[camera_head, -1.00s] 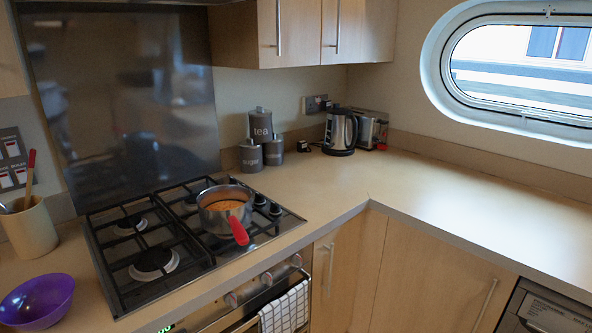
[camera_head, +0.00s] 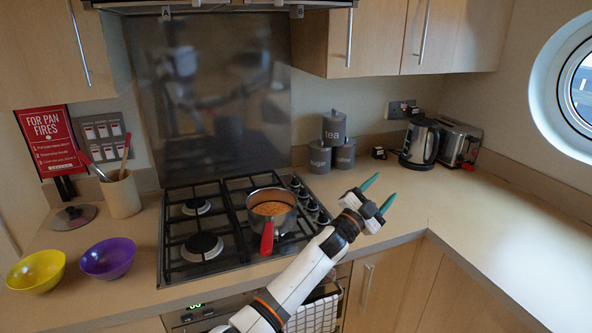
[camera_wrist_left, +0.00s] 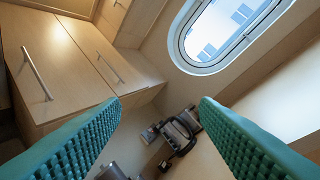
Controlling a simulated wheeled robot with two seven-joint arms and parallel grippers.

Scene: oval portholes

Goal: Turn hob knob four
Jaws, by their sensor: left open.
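The gas hob (camera_head: 178,262) is set in the worktop, with a row of dark knobs (camera_head: 311,204) along its right side. Which one is knob four I cannot tell. A steel pan (camera_head: 283,219) with orange food and a red handle stands on the hob beside the knobs. My left gripper (camera_head: 380,193) is open and empty, right of the knobs and above the worktop. In the left wrist view its green ribbed fingers (camera_wrist_left: 161,104) are spread apart and point toward the kettle corner, with no knob between them. My right gripper is not in view.
Grey canisters (camera_head: 333,128), a kettle (camera_head: 421,141) and a toaster (camera_head: 459,143) stand at the back. A yellow bowl (camera_head: 37,271), a purple bowl (camera_head: 107,258) and a utensil pot (camera_head: 121,194) are left of the hob. The right worktop (camera_head: 480,222) is clear.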

